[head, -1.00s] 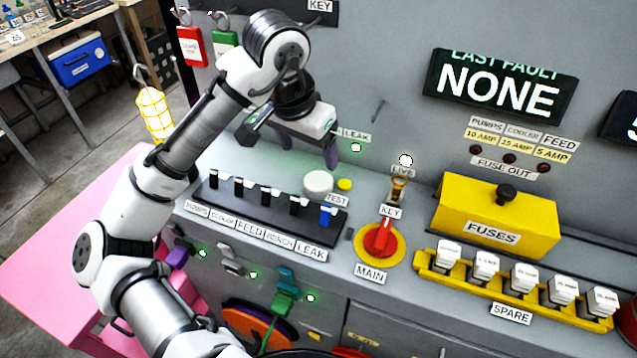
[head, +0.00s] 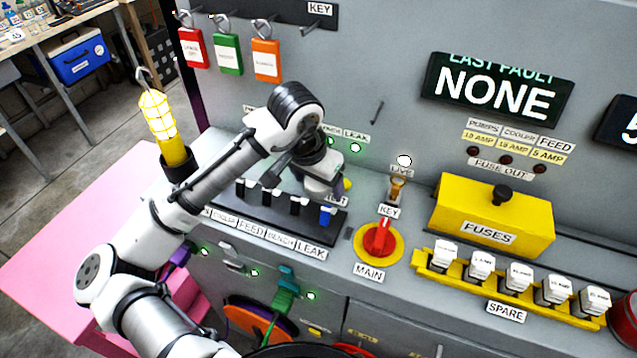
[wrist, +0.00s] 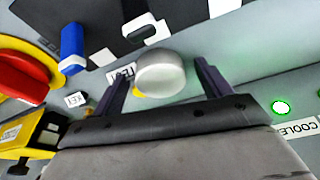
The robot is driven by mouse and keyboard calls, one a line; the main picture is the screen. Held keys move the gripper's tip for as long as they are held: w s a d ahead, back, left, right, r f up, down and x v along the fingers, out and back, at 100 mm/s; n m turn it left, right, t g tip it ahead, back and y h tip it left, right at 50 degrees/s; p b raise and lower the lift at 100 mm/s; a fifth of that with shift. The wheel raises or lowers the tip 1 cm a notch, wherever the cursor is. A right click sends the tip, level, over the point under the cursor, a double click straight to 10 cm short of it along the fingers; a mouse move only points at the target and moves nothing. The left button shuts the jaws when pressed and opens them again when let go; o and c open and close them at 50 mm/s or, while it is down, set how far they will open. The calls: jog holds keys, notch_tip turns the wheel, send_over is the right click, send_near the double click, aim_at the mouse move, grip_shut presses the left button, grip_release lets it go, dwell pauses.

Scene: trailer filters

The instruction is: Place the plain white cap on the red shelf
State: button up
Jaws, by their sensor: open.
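The plain white cap (wrist: 160,75) is a round, smooth white disc-like piece near the TEST label on the console in the wrist view. In the head view my arm and gripper body hide it. My gripper (wrist: 162,68) is open, with its two dark fingers on either side of the cap and a gap visible on each side. I cannot tell how far down the fingers reach. The gripper body (head: 323,172) is low over the console behind the row of switches. I cannot make out a red shelf in either view.
The switch strip (head: 282,205), with a blue switch (head: 326,216), is close in front of my gripper. The red MAIN knob (head: 378,238) and yellow fuse box (head: 492,220) stand to the right. A lit yellow lamp (head: 160,120) and a pink surface (head: 75,245) are at the left.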

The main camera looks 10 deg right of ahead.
jog(key=c, duration=1.1)
jog(key=shift+c, duration=0.2)
jog(key=shift+r, duration=0.15)
